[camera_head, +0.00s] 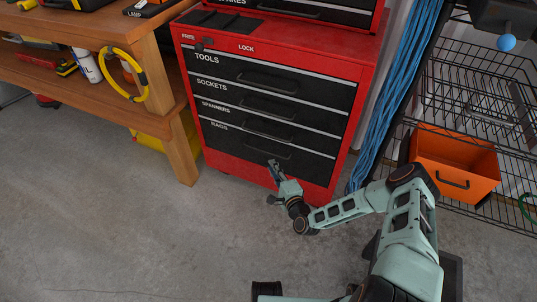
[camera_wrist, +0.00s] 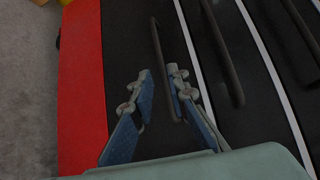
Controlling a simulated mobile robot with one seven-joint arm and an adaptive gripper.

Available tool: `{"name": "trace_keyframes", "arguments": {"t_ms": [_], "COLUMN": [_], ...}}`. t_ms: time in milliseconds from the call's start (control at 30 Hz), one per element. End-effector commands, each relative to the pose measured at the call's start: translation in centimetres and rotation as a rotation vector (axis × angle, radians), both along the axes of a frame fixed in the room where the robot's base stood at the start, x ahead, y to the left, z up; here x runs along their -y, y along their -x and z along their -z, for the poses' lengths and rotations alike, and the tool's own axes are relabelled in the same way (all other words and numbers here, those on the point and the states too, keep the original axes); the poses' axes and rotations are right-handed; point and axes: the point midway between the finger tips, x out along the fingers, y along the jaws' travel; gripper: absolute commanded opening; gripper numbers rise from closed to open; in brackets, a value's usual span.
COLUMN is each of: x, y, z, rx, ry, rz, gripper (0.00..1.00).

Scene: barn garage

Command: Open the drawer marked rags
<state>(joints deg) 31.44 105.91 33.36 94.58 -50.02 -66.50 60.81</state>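The rags drawer (camera_head: 235,143) is the lowest black drawer of the red tool cabinet (camera_head: 345,125), its label at the left, and it looks shut. Its dark bar handle (camera_head: 268,150) also shows in the wrist view (camera_wrist: 157,45), running lengthwise. My gripper (camera_head: 273,165) is in front of this drawer, just below the handle in the head view. In the wrist view my gripper (camera_wrist: 159,75) is open, with a gap between its fingertips. The handle appears in that gap, close to the right finger. I cannot tell whether they touch.
Closed tools, sockets and spanners drawers (camera_head: 225,68) are above. A wooden workbench (camera_head: 165,90) stands left. Blue cables (camera_head: 395,85) and a wire rack (camera_head: 485,80) with an orange bin (camera_head: 450,165) are right. The concrete floor (camera_head: 130,225) at front left is clear.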

Motion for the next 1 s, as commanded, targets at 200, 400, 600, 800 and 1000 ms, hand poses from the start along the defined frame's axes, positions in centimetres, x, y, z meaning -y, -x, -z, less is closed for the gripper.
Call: {"name": "trace_keyframes", "arguments": {"t_ms": [200, 400, 600, 800, 1000], "x": [-1.1, -2.9, -4.0, -4.5, -4.5], "y": [-2.3, -5.8, -8.4, -9.5, -9.6], "z": [0.4, 1.1, 1.4, 1.5, 1.4], "rx": [0.003, 0.003, 0.001, 0.000, 0.000], "ry": [-0.002, -0.001, 0.000, -0.001, -0.001], "rz": [0.002, 0.000, 0.001, 0.002, 0.001], "gripper": [0.15, 0.15, 0.15, 0.15, 0.15]}}
